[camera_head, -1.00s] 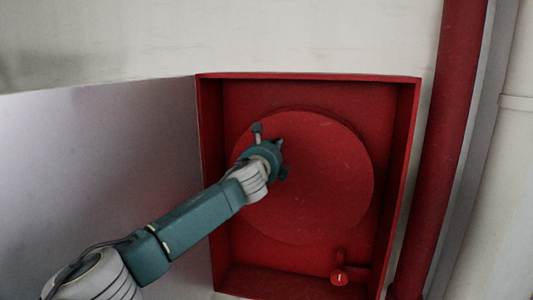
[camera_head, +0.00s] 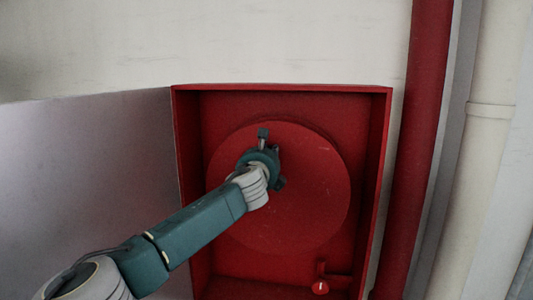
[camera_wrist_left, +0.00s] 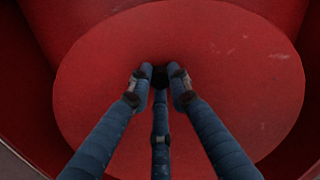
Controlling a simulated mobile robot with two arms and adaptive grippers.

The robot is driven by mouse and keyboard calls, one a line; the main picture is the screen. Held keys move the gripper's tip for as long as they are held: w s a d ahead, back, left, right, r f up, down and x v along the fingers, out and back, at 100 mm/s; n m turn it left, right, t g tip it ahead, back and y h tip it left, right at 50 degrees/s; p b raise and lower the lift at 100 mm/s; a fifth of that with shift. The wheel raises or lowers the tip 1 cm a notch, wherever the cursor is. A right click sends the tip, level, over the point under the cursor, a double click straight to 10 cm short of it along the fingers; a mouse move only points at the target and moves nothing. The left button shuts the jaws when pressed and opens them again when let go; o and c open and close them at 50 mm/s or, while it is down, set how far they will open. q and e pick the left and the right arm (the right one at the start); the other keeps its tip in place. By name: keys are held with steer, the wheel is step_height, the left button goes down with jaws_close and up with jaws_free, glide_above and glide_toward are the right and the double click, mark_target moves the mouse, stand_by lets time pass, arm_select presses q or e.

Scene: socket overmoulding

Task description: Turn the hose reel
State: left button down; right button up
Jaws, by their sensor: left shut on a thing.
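The hose reel (camera_head: 300,205) is a large round red disc inside an open red cabinet (camera_head: 382,190). It also fills most of the left wrist view (camera_wrist_left: 230,50). My left gripper (camera_head: 274,156) is at the upper-left part of the disc's face, with the arm reaching in from the lower left. In the left wrist view its fingers (camera_wrist_left: 160,80) close around a small dark handle (camera_wrist_left: 160,76) on the disc. The handle is mostly hidden by the fingers, and in the head view the gripper covers it. My right gripper is not in view.
A grey door panel (camera_head: 80,180) stands open on the left of the cabinet. A red valve knob (camera_head: 320,287) sits at the cabinet's lower right. A thick red pipe (camera_head: 415,150) runs down the wall to the right.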

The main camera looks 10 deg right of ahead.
arm_select(q)
steer(key=shift+s+d+r, duration=0.1)
steer(key=shift+d+r, duration=0.05)
steer(key=shift+r, duration=0.2)
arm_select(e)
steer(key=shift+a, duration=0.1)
arm_select(q)
steer(key=c, duration=1.7)
jaws_free()
steer(key=shift+o, duration=0.4)
steer(key=shift+d+f, duration=0.15)
steer(key=shift+f, duration=0.05)
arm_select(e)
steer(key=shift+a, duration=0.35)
arm_select(q)
steer(key=v, duration=1.2)
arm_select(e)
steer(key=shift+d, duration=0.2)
